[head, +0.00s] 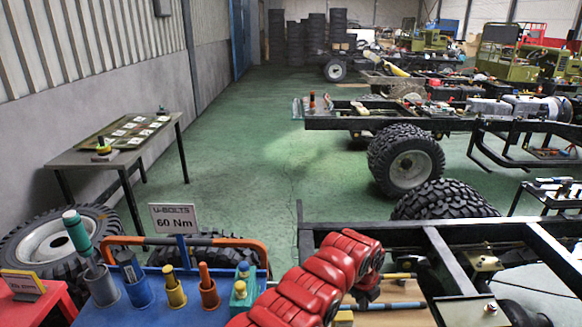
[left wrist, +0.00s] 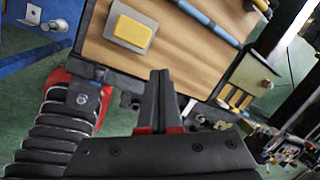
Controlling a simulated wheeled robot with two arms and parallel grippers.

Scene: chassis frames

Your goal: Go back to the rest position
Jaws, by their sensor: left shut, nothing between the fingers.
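My left arm is red and reaches in from the bottom centre of the head view. My left gripper (head: 364,297) is dark and partly hidden by its own arm there. In the left wrist view the two black fingers of the left gripper (left wrist: 161,76) are together, with nothing between them. They are over the edge of a wooden-topped surface (left wrist: 185,50). My right gripper is in neither view.
A yellow block (left wrist: 131,31) and a blue-handled bar (left wrist: 209,22) lie on the wooden top. A blue cart (head: 150,314) with tool cups stands at the left. A black chassis frame (head: 440,258) is at the right. Green floor (head: 235,150) is clear beyond.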

